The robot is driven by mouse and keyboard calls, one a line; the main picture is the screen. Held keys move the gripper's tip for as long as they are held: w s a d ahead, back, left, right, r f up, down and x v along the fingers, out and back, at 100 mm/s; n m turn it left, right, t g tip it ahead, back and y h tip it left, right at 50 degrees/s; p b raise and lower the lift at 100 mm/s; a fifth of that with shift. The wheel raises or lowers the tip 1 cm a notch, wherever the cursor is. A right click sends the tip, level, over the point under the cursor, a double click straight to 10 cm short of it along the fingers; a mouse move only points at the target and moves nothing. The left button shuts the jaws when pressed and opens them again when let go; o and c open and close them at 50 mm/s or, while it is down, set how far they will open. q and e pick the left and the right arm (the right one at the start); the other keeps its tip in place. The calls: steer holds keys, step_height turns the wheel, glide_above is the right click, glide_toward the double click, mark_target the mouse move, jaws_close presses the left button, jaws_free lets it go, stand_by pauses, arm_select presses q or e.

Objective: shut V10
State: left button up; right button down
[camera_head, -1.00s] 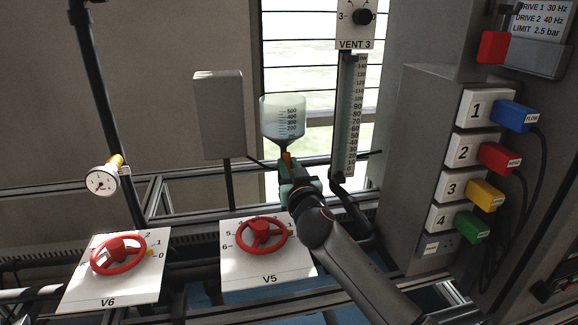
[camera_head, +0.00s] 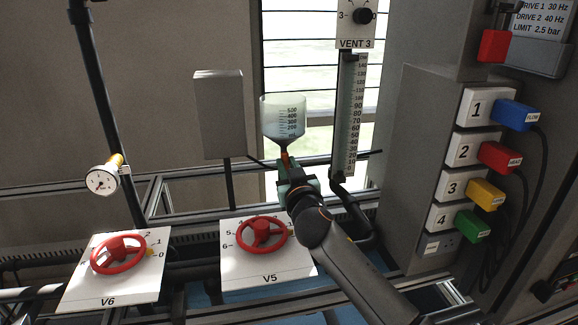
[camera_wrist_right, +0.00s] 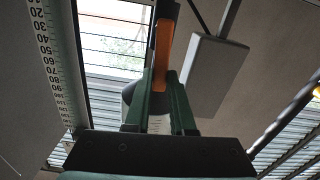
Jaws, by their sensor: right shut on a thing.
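My right gripper (camera_head: 289,175) reaches up from the lower right to just below a clear graduated vessel (camera_head: 282,112) with a funnel bottom. Its green fingers are shut on an orange handle (camera_head: 285,155) under the vessel's outlet. In the right wrist view the handle (camera_wrist_right: 163,48) stands up between the fingers (camera_wrist_right: 162,82). The vessel shows behind the fingers there, partly covered. I can read no V10 label in either view, so I cannot tell by name that this handle is V10's. My left gripper is not in view.
Red handwheels V6 (camera_head: 118,254) and V5 (camera_head: 262,235) sit on white plates below. A grey box (camera_head: 218,113) is left of the vessel. Coloured plugs (camera_head: 499,157) with cables are at right.

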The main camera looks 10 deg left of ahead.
steer(key=shift+s+a+f+n+b, duration=0.15)
steer(key=shift+a+n, duration=0.25)
steer(key=shift+n, duration=0.6)
steer(key=shift+s+a+f+n+b, duration=0.2)
steer(key=shift+a+n, duration=0.2)
steer(key=shift+n, duration=0.6)
steer(key=shift+s+a+f+n+b, duration=0.15)
steer(key=shift+a+n, duration=0.25)
steer(key=shift+n, duration=0.6)
steer(key=c, duration=0.8)
jaws_free()
steer(key=shift+o, duration=0.2)
